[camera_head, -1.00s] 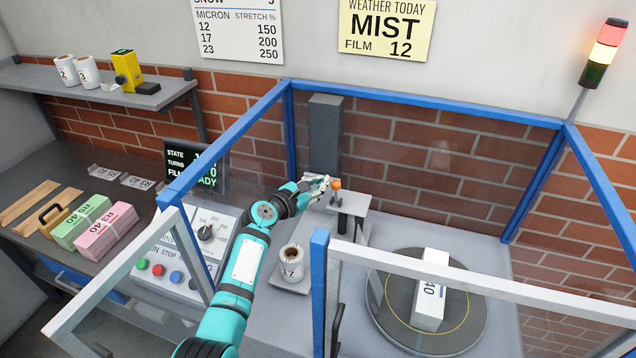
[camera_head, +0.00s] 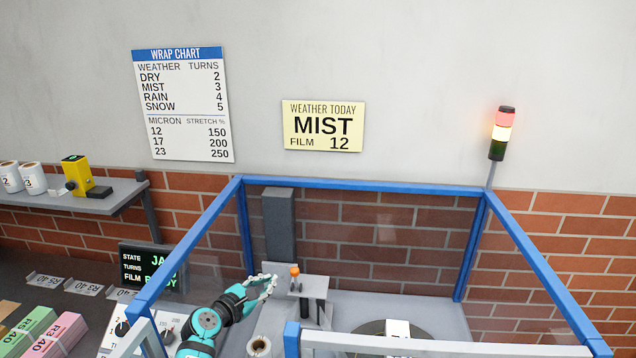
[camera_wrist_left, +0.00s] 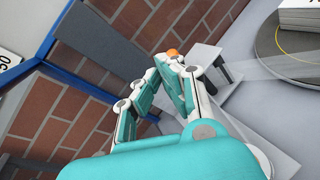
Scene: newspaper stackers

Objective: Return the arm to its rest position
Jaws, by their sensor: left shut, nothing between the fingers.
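My left arm reaches in from the bottom of the head view. In the left wrist view the closed fingers (camera_wrist_left: 160,68) point toward the same orange knob (camera_wrist_left: 172,52). A narrow gap shows between fingers and knob in the head view; the wrist view overlaps them. My right gripper is in neither view.
The blue frame (camera_head: 365,183) surrounds the gripper, with a pale front rail (camera_head: 430,344) and a turntable (camera_head: 372,328) carrying a white bundle (camera_head: 398,328). A film roll (camera_head: 258,346) stands near my forearm. Green (camera_head: 30,330) and pink bundles (camera_head: 58,336) lie at left.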

